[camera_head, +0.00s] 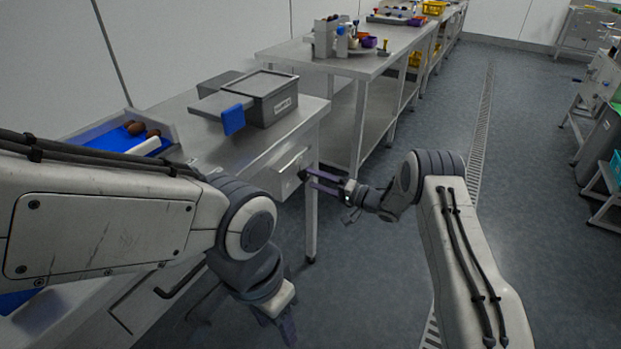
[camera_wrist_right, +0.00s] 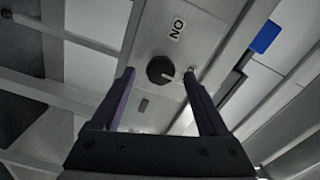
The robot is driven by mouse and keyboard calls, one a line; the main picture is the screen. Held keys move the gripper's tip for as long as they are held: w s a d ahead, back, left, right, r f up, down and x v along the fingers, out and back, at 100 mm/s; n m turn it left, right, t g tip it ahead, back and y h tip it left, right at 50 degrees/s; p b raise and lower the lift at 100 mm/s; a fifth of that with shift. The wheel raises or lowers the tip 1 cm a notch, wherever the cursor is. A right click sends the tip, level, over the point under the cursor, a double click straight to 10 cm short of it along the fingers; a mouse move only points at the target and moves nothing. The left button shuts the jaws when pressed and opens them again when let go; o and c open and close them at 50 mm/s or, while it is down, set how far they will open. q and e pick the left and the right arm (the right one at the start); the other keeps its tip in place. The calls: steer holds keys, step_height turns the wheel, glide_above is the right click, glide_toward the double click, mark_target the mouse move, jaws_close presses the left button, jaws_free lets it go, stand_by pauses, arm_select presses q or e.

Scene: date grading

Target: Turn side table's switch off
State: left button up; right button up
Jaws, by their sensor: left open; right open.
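The side table's switch is a round black knob (camera_wrist_right: 160,70) on a grey metal panel (camera_wrist_right: 190,50). A pale line on the knob points to the right in the right wrist view. A white "ON" label (camera_wrist_right: 177,29) sits above it, and a small dark label (camera_wrist_right: 143,105) sits below. In the head view the knob (camera_head: 303,175) is small at the table's front corner. My right gripper (camera_head: 316,181) is open, its fingers reaching towards the knob, one on each side in the wrist view; contact cannot be told. My left gripper (camera_head: 289,328) is open, low and away from the switch.
The side table (camera_head: 310,112) carries a grey lidded bin (camera_head: 272,98) and a blue-ended piece (camera_head: 233,119). A blue tray (camera_head: 78,142) with dark dates is at left. A longer bench (camera_head: 375,68) stands behind.

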steer(key=v, duration=0.8)
